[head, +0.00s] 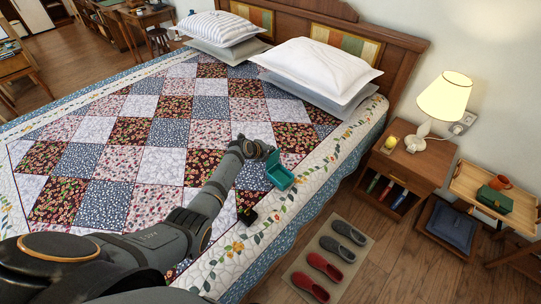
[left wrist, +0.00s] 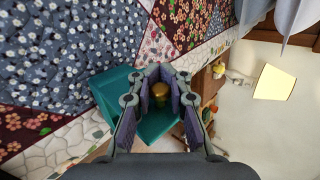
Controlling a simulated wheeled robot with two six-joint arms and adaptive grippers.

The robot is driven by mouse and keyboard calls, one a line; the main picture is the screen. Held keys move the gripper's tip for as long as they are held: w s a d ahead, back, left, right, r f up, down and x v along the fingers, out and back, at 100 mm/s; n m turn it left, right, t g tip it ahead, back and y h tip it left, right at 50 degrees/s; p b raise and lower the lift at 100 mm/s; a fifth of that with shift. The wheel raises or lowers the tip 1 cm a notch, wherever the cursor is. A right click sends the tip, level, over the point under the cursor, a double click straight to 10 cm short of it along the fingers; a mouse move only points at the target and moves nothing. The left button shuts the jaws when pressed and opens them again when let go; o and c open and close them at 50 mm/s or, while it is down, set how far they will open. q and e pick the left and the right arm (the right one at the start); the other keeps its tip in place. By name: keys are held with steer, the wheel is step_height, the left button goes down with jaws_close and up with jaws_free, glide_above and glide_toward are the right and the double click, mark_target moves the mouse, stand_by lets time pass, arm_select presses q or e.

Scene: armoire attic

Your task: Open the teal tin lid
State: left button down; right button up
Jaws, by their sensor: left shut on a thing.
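The teal tin (head: 281,177) sits on the quilt near the bed's right edge. Its lid (head: 272,158) stands raised at the tin's back side, and the inside of the tin shows. My left gripper (head: 266,149) is at the raised lid. In the left wrist view, its fingers (left wrist: 160,92) are shut around a brass-coloured knob (left wrist: 160,88) in front of the teal lid (left wrist: 157,126). The tin's body (left wrist: 113,88) shows just left of the fingers there. The fingers hide part of the lid. My right gripper is not in view.
White pillows (head: 320,68) lie at the headboard. A nightstand (head: 405,165) with a lit lamp (head: 445,97) stands right of the bed. Slippers (head: 318,279) lie on a floor mat. The quilt's middle is clear.

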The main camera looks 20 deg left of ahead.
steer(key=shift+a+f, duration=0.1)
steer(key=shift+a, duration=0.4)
arm_select(q)
steer(key=c, duration=1.3)
jaws_free()
steer(key=v, duration=1.2)
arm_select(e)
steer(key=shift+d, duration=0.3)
